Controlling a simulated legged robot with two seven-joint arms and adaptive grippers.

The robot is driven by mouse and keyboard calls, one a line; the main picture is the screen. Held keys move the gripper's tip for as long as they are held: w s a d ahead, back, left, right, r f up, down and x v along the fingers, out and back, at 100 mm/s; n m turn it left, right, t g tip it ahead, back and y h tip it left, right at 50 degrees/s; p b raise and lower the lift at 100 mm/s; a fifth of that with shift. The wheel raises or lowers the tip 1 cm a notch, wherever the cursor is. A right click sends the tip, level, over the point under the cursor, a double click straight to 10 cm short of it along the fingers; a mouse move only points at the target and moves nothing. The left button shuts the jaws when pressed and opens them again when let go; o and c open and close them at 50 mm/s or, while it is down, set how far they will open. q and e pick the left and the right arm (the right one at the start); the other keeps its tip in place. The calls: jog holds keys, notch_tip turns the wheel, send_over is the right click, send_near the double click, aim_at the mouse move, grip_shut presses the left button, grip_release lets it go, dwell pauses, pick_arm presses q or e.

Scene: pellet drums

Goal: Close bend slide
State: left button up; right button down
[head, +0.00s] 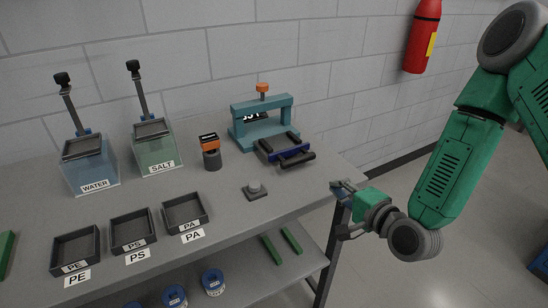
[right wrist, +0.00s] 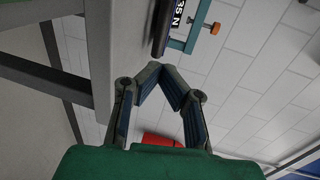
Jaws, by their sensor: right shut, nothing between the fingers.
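The bend fixture (head: 264,128) is a teal frame with an orange knob on top, at the back right of the bench. Its slide (head: 286,151), dark blue with black bars, sticks out of the front of the frame toward the bench's right end. My right gripper (head: 342,188) is just off the right end of the bench, to the right of and nearer than the slide, apart from it. Its fingertips meet in the right wrist view (right wrist: 160,70), with nothing between them. The teal frame (right wrist: 193,25) also shows there, beyond the fingers. My left gripper is not in view.
Tanks labelled WATER (head: 92,172) and SALT (head: 157,152), an orange-topped black cylinder (head: 210,155) and a small button-like block (head: 255,190) stand on the bench (head: 310,190). Trays PE (head: 76,248), PS and PA line the front. A red extinguisher (head: 422,38) hangs on the wall.

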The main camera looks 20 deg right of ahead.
send_near(282, 144)
jog(key=s, duration=0.1)
jog(key=s+f+p, duration=0.1)
jog(key=s, duration=0.1)
jog(key=shift+s+f, duration=0.15)
jog(key=shift+f, duration=0.05)
jog(key=shift+w+d+f, duration=0.1)
jog(key=shift+w, duration=0.15)
jog(key=b+x, duration=0.2)
jog(key=x, duration=0.1)
jog(key=r+b+x, duration=0.1)
jog(key=b+x, duration=0.1)
jog(key=x, duration=0.2)
jog(key=b+x, duration=0.2)
jog(key=x, duration=0.2)
jog(key=shift+w+r+b, duration=0.25)
jog(key=shift+w+b, duration=0.1)
jog(key=shift+w, duration=0.05)
jog(key=shift+w+r, duration=0.2)
jog(key=shift+w, duration=0.1)
jog(key=shift+w+r, duration=0.1)
jog(key=shift+r, duration=0.2)
